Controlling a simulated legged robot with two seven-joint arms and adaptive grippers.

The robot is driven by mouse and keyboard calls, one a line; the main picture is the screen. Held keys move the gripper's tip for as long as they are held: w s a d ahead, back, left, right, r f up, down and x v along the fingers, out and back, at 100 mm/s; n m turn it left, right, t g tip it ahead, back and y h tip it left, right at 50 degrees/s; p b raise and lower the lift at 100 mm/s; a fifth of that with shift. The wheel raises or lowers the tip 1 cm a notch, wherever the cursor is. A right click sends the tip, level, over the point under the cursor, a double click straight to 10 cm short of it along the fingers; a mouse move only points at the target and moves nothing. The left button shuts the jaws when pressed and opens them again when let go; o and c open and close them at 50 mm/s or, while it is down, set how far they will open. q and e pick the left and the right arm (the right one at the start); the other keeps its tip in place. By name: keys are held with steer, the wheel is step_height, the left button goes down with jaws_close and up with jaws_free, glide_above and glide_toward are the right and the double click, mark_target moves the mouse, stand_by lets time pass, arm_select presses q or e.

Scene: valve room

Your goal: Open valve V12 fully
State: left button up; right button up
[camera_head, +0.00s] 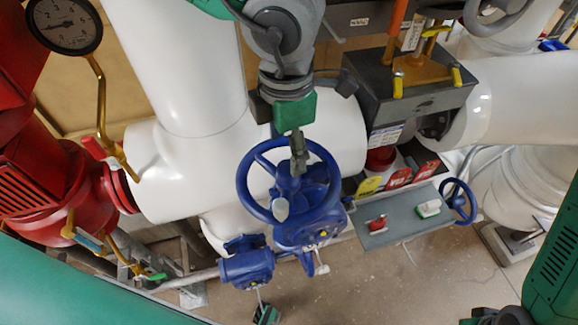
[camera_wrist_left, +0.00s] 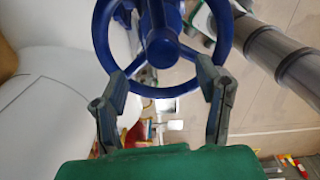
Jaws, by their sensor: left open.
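A large blue handwheel (camera_head: 288,182) sits on a blue valve body (camera_head: 305,228) in front of white pipework; I can read no V12 label on it. The same blue wheel fills the top of the left wrist view (camera_wrist_left: 161,42), with its hub facing the camera. My left gripper (camera_head: 299,160) is over the upper part of the wheel in the head view. In the wrist view its two fingers (camera_wrist_left: 160,75) are spread apart beside the near rim, with nothing clamped between them. Contact with the rim cannot be told. My right gripper is not clearly seen.
A smaller blue handwheel (camera_head: 458,201) stands right of a grey tray (camera_head: 400,222) holding small red and white-green items. A blue gearbox (camera_head: 247,267) sits below the large wheel. Red equipment (camera_head: 45,200) and a pressure gauge (camera_head: 64,25) are left. Open floor (camera_head: 400,285) lies below.

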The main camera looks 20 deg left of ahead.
mark_target(289, 171)
arm_select(q)
steer(key=shift+s+d+f+b, duration=0.1)
steer(key=shift+f+b, duration=0.4)
steer(key=shift+f, duration=1.1)
steer(key=shift+s+d+f+b, duration=0.1)
steer(key=shift+f+b, duration=0.35)
steer(key=shift+f, duration=1.15)
steer(key=c, duration=1.3)
steer(key=shift+o, duration=0.2)
steer(key=n+p, duration=0.1)
steer(key=n, duration=0.2)
steer(key=shift+a, duration=0.1)
steer(key=n, duration=0.4)
